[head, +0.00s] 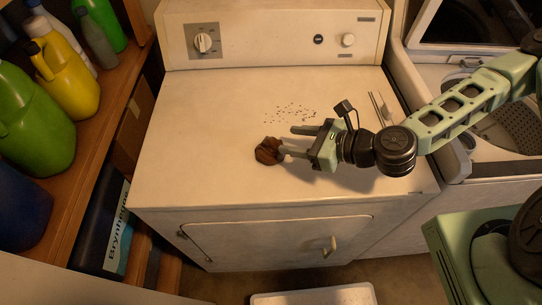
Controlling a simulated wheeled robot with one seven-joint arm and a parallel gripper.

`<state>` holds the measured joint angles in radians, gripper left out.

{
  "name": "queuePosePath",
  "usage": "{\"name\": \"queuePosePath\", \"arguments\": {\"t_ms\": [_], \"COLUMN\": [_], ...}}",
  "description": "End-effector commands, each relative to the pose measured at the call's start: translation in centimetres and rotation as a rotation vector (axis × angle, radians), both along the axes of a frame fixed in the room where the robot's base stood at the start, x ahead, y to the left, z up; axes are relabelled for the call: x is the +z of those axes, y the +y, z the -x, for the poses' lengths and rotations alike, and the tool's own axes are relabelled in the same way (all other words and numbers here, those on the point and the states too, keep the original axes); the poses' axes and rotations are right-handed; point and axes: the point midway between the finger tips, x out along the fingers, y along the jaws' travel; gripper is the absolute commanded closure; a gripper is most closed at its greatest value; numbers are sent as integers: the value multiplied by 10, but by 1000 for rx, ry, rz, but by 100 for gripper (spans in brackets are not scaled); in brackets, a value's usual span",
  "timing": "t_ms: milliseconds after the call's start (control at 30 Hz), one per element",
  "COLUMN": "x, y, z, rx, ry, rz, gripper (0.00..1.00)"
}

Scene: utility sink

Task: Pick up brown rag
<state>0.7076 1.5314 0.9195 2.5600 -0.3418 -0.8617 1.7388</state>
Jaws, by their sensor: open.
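The brown rag (267,151) is a small crumpled bundle on the white top of the dryer-like machine (200,130), a little above its front edge in the picture. My gripper (286,141) reaches in from the right with its two fingers apart. The nearer fingertip is at the rag's right side and seems to touch or slightly overlap it. The farther finger is up and to the right of the rag, over the machine's top. I cannot tell how high the fingers are above the surface.
Dark specks (290,113) lie behind the gripper. Shelves at left hold a green jug (35,120), a yellow jug (68,80) and other bottles. An open washer (490,120) stands at right. The machine's control panel (270,40) rises at the back. The top's left part is clear.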

Motion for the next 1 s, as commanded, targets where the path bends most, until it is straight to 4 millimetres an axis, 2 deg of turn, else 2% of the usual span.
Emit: {"name": "queuePosePath", "arguments": {"t_ms": [33, 133, 433, 700, 1000], "x": [-8, -5, -12, -27, -31], "y": [4, 15, 33, 64, 68], "z": [-2, -8, -17, -31, -35], "rx": [4, 3, 2, 2, 1], "ry": [-3, -1, 0, 0, 0], "rz": [2, 1, 1, 1, 1], "gripper": [53, 53, 53, 53, 53]}}
